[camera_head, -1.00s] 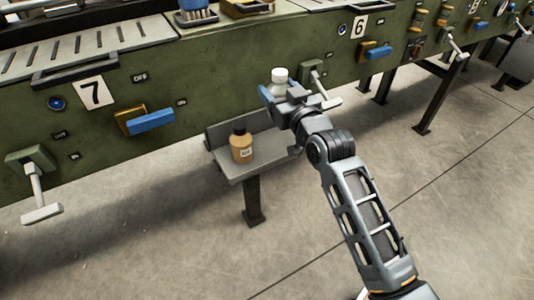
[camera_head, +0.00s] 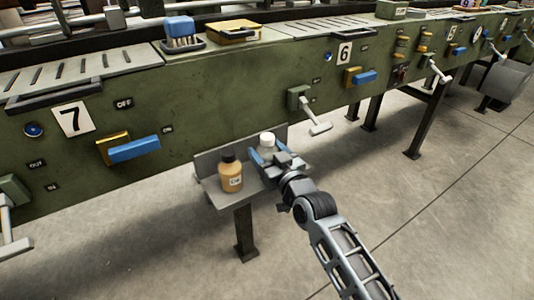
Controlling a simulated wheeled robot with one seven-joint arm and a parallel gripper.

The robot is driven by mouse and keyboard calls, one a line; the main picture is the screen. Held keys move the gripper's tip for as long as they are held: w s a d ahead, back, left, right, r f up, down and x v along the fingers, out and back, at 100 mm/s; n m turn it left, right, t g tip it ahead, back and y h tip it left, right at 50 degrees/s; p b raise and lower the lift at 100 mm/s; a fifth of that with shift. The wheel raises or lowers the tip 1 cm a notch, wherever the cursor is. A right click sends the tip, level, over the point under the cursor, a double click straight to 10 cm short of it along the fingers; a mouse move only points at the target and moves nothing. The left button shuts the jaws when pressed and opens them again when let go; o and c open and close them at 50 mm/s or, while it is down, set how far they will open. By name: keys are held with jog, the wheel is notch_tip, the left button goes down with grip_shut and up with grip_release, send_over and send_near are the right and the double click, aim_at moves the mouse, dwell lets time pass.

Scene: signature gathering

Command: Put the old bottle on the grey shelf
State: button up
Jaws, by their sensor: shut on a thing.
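A pale bottle with a white cap (camera_head: 267,140) is held in my gripper (camera_head: 268,157). It looks upright, at the right part of the grey shelf (camera_head: 212,188). My gripper hides its lower part, so I cannot tell whether it touches the shelf. The label is too small to read surely, and I cannot tell by sight which bottle is the old one.
The green machine (camera_head: 215,100) runs behind and above the shelf, with blue-handled switches and a white lever (camera_head: 318,127) sticking out to the right of my gripper. The shelf has a raised back and a dark leg (camera_head: 245,235). The floor in front is clear.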

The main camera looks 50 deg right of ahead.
jog(key=shift+f, duration=0.15)
jog(key=o, duration=1)
